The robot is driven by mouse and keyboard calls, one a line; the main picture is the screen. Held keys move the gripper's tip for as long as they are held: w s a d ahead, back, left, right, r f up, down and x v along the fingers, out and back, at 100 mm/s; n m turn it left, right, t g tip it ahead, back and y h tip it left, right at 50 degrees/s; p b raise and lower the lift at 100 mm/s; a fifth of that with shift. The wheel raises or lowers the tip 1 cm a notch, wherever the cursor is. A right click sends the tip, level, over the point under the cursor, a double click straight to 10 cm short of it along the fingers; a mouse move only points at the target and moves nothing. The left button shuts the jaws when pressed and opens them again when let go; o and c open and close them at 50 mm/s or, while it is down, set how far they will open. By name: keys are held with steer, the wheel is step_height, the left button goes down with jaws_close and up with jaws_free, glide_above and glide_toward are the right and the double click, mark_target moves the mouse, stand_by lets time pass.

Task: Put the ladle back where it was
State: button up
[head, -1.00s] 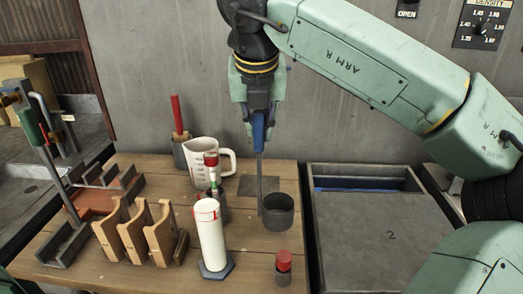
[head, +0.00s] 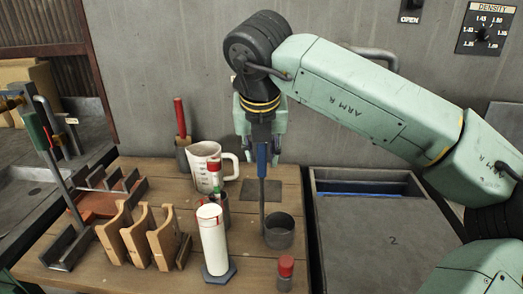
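The ladle has a blue handle (head: 262,158), a thin grey shaft and a dark grey cup (head: 279,232) at its lower end. It hangs upright from my gripper (head: 262,143), which is shut on the upper part of the blue handle. The cup is low over the right part of the wooden table (head: 247,262), in front of a dark grey square (head: 262,191) on the tabletop. I cannot tell whether the cup touches the table.
A white cylinder (head: 213,240), a red-capped jar (head: 285,272) and a measuring jug (head: 205,158) stand near the ladle. Wooden cradles (head: 137,236) are at left. A red-handled tool (head: 180,118) stands behind. A grey tank marked 2 (head: 385,240) is at right.

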steer(key=shift+o, duration=0.4)
steer(key=shift+r, duration=0.2)
steer(key=b+v, duration=0.1)
steer(key=v, duration=1.1)
steer(key=shift+b, duration=0.35)
steer(key=shift+f, duration=0.1)
steer(key=shift+c, duration=0.5)
